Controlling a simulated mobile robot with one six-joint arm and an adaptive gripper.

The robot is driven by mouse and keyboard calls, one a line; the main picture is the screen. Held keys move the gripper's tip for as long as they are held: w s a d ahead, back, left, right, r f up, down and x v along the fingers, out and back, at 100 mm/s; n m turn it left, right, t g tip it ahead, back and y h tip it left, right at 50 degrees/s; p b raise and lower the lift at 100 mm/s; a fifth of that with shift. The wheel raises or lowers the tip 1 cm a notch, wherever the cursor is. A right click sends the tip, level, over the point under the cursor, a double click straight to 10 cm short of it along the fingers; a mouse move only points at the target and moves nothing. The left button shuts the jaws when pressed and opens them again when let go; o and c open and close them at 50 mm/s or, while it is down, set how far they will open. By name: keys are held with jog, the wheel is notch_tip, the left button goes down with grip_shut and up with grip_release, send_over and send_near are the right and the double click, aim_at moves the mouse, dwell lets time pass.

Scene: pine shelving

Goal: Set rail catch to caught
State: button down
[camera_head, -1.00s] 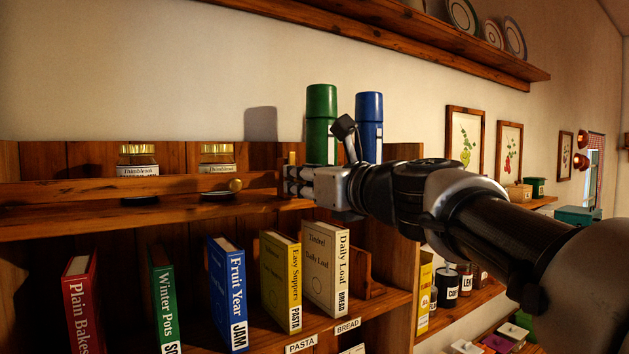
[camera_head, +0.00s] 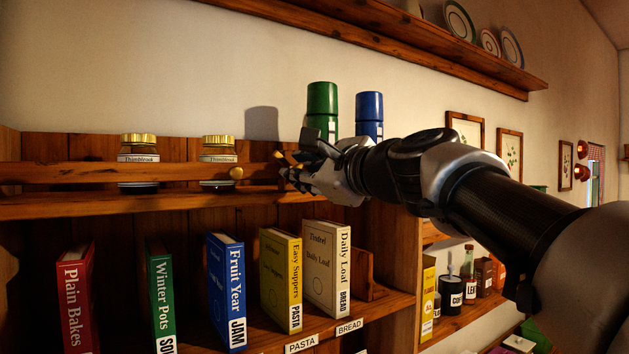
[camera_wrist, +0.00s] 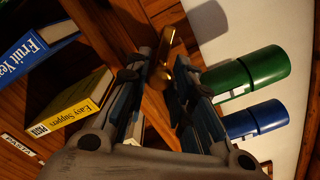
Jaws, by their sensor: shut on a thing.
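In the wrist view, the brass rail catch (camera_wrist: 165,72) shows between the fingers of my gripper (camera_wrist: 164,88). The gripper is shut on it. The fingers hide part of the catch, and I cannot tell whether it is caught.
Two gold-lidded jars (camera_head: 138,148) stand behind the rail. A green canister (camera_head: 322,105) and a blue canister (camera_head: 369,110) stand close behind my gripper. Several books, including Daily Loaf (camera_head: 327,265), stand on the shelf below. A plate shelf (camera_head: 400,50) is above.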

jog(key=shift+f+n+b, duration=0.15)
jog(key=shift+n+b, duration=1.8)
jog(key=shift+n, duration=2.05)
jog(key=c, duration=1.4)
grip_release()
jog(key=v, duration=1.2)
